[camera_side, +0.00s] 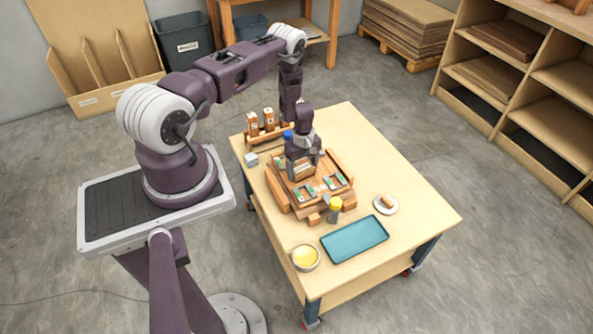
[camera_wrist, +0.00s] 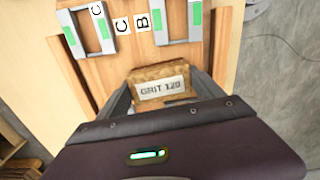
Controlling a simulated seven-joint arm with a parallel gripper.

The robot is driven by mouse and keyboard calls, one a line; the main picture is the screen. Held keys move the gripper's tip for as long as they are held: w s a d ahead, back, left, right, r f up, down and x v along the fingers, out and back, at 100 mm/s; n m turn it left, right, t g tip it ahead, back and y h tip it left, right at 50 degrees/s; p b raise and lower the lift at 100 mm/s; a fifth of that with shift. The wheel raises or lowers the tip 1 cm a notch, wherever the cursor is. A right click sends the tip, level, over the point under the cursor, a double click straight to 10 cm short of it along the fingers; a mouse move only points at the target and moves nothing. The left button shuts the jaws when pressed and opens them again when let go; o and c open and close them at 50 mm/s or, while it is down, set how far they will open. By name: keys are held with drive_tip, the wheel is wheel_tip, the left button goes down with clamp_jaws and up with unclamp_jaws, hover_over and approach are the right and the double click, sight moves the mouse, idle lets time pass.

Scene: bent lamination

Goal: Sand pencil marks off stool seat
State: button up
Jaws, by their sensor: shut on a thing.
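The sanding block, labelled "GRIT 120" (camera_wrist: 161,88), is between the two fingers of my gripper (camera_side: 303,171), which is shut on it. In the wrist view the block lies over the wooden seat (camera_wrist: 125,62); I cannot tell whether it touches the wood. In the side view the seat (camera_side: 312,202) lies in a wooden form at the middle of the bench, with my gripper over its back part. Grey frames with green strips (camera_wrist: 178,24) lie on the seat, with lettered tags C and B between them. I make out no pencil marks; the block and gripper hide part of the surface.
A teal tray (camera_side: 355,239), a bowl of yellow stuff (camera_side: 306,258), a yellow-topped jar (camera_side: 335,206) and a white saucer (camera_side: 385,205) stand in front and right. The bench's right side (camera_side: 400,165) is clear.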

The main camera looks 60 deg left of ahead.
sight(326, 165)
drive_tip(key=shift+w+a, duration=0.1)
drive_tip(key=shift+w, duration=4.6)
drive_tip(key=shift+w+r, duration=0.15)
drive_tip(key=shift+r, duration=0.9)
wheel_tip(326, 165, up, 6)
